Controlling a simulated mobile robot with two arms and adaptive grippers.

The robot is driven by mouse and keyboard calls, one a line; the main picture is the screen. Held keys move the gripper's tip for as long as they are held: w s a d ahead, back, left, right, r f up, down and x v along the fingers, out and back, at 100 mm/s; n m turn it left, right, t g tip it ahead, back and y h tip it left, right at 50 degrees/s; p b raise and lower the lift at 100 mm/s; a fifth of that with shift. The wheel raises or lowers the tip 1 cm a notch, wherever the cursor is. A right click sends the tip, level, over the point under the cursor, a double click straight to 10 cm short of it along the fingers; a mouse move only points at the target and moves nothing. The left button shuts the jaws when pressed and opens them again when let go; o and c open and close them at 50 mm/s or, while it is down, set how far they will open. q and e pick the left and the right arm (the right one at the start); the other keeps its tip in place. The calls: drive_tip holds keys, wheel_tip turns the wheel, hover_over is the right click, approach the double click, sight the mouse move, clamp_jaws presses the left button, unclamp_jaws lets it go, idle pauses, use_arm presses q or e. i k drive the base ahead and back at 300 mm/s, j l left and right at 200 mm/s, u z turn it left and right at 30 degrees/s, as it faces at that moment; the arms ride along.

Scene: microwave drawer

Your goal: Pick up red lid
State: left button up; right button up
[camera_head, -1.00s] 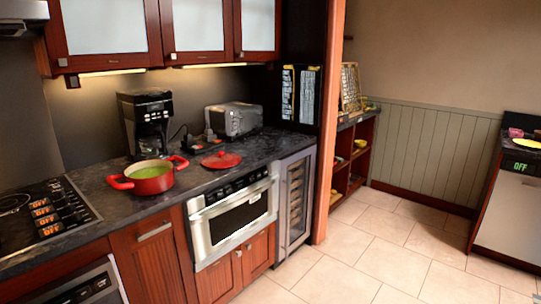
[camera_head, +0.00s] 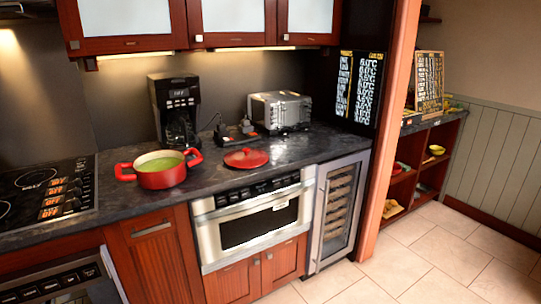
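The red lid (camera_head: 246,158) lies flat on the dark countertop (camera_head: 218,176), above the microwave drawer (camera_head: 252,222). It has a small knob on top. To its left stands a red pot (camera_head: 160,172) with two handles and green contents; the pot and lid are apart. Neither of my grippers shows in the head view.
A coffee maker (camera_head: 175,108) and a toaster (camera_head: 279,110) stand at the back of the counter. A black cooktop (camera_head: 45,192) is at the left. A glass-door cooler (camera_head: 337,212) and a wooden post (camera_head: 392,120) are right of the drawer. The tiled floor (camera_head: 430,262) at the right is clear.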

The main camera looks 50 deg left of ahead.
sight(245, 158)
drive_tip(key=i+u, duration=0.4)
drive_tip(key=i+l+u, duration=0.15)
drive_tip(key=i+u, duration=0.25)
drive_tip(key=i+j+u, duration=0.25)
drive_tip(key=u, duration=0.15)
drive_tip(key=i+j+u, duration=0.15)
drive_tip(key=i+u, duration=0.7)
